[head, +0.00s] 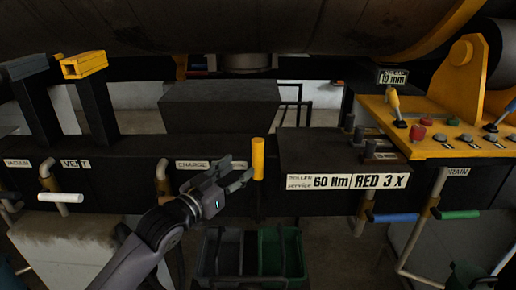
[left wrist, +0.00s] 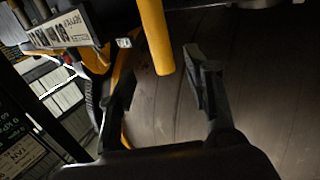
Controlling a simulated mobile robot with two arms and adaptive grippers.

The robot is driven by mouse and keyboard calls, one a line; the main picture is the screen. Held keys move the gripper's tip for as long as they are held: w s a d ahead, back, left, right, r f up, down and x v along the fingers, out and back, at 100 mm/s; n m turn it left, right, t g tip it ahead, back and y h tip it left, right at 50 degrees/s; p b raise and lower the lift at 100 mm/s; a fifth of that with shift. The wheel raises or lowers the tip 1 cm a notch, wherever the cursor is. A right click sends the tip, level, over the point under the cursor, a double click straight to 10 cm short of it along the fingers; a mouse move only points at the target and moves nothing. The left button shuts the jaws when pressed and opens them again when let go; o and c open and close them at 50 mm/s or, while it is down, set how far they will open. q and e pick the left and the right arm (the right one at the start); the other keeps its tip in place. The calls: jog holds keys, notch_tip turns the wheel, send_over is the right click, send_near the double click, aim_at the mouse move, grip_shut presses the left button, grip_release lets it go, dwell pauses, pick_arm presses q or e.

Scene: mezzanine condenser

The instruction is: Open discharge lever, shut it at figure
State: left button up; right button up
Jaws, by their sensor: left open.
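A yellow upright handle (head: 258,158) stands in front of the dark front beam, right of a label reading CHARGE (head: 194,164). No label naming it discharge is readable. My left gripper (head: 243,178) is just left of this handle, its fingers pointing at it. In the left wrist view the yellow handle (left wrist: 155,35) comes down from the top, with its lower end between the open fingertips (left wrist: 161,68). The fingers appear apart from it. The figure or gauge is not identifiable. My right gripper is not in view.
A white handle (head: 60,197) hangs below VENT at left. A blue handle (head: 395,217) and a green handle (head: 460,214) are at right. A yellow control panel (head: 430,147) holds small levers. Dark and green bins (head: 281,252) stand below the beam.

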aim_at(254, 156)
pick_arm(q)
jog(key=p+x, duration=0.2)
jog(key=x, duration=0.8)
jog(key=shift+w, duration=0.1)
jog(key=shift+c, duration=0.3)
grip_shut()
